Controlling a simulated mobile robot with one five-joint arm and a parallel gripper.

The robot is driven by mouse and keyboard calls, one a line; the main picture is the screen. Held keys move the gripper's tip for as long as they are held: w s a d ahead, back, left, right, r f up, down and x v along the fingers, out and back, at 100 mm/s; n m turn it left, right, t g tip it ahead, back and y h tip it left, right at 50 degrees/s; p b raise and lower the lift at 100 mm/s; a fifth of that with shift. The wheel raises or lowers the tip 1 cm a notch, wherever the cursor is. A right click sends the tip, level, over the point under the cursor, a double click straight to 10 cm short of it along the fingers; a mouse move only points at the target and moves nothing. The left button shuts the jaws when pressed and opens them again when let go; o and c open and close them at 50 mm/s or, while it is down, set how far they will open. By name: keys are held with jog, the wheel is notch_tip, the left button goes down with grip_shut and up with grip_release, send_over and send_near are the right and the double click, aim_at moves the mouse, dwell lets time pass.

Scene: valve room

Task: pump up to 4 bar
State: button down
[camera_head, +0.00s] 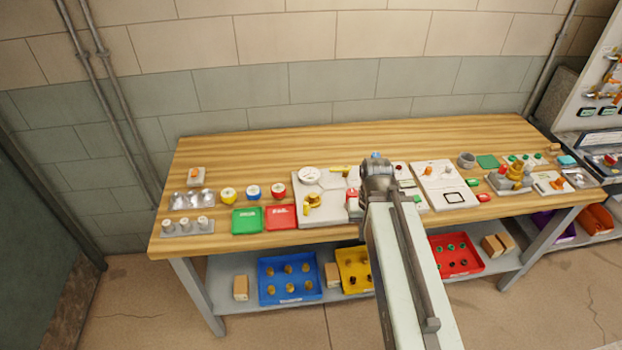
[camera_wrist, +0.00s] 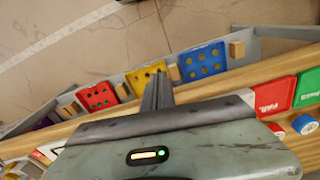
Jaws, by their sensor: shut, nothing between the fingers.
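A round white gauge (camera_head: 309,175) sits at the upper left of a pale panel (camera_head: 325,214) on the workbench; its reading is too small to make out. A yellow fitting (camera_head: 312,202) stands below the gauge, and a yellow handle (camera_head: 340,170) lies to its right. I cannot tell which part is the pump. My arm reaches over the bench and hides the panel's right part. My gripper (camera_wrist: 157,92) is shut and empty in the wrist view, above the bench's front edge, with the lower shelf beyond it. The gauge is not visible in the wrist view.
The wooden bench (camera_head: 240,150) is clear along its back. Green (camera_head: 247,220) and red (camera_head: 281,217) trays lie left of the panel, with several coloured knobs behind. Other panels stand to the right. Blue (camera_head: 289,278), yellow and red bins occupy the lower shelf.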

jog(key=c, duration=1.8)
grip_release()
jog(key=shift+w+r, duration=0.1)
jog(key=shift+w, duration=0.05)
jog(key=o, duration=0.9)
jog(key=w+r+n+p, duration=0.1)
jog(key=w+n, duration=0.1)
jog(key=w, duration=0.1)
jog(key=w+r+n+p, duration=0.1)
jog(key=w, duration=0.1)
jog(key=shift+a+r+n+p, duration=0.2)
jog(key=shift+r+n+p, duration=0.1)
jog(key=shift+p, duration=0.05)
notch_tip(320, 180, up, 4)
jog(key=n+p, duration=0.4)
jog(key=n, duration=0.6)
send_over(352, 192)
jog(key=shift+d, duration=0.15)
jog(key=shift+w, duration=0.15)
jog(key=shift+f+b, duration=0.55)
jog(key=shift+f, duration=0.05)
notch_tip(352, 192, down, 7)
jog(key=b, duration=0.7)
jog(key=shift+r, duration=0.15)
jog(key=shift+c, duration=0.2)
